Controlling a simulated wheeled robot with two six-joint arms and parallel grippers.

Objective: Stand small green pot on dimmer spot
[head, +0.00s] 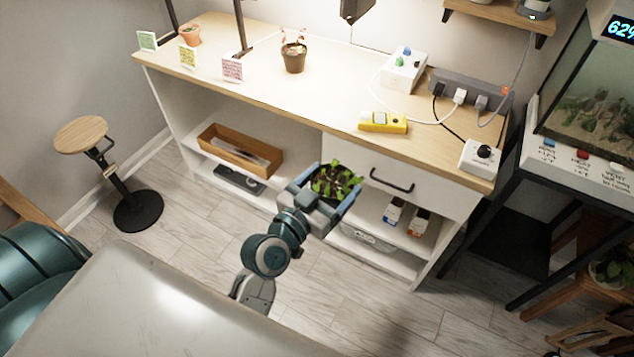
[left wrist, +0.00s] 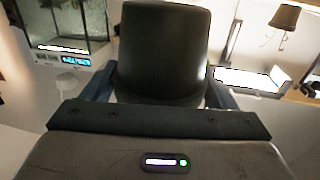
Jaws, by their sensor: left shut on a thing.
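My left gripper (head: 328,190) is shut on a small dark pot with leafy green plants (head: 335,180), held in front of the workbench drawer in the head view. In the left wrist view the pot (left wrist: 165,50) fills the middle between the fingers as a dark greenish wall and looks upright. Its base is hidden in the head view. A white box with a black knob, seemingly a dimmer (head: 480,156), sits at the bench's front right corner. Which place is the dimmer spot I cannot tell. My right gripper is not in view.
The wooden benchtop (head: 330,95) is clear in its middle. On it stand a brown pot with a sparse plant (head: 294,56), a terracotta pot (head: 189,35), small cards (head: 232,69), a yellow device (head: 382,122), a white box (head: 404,70) and a power strip (head: 470,88) with cables.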

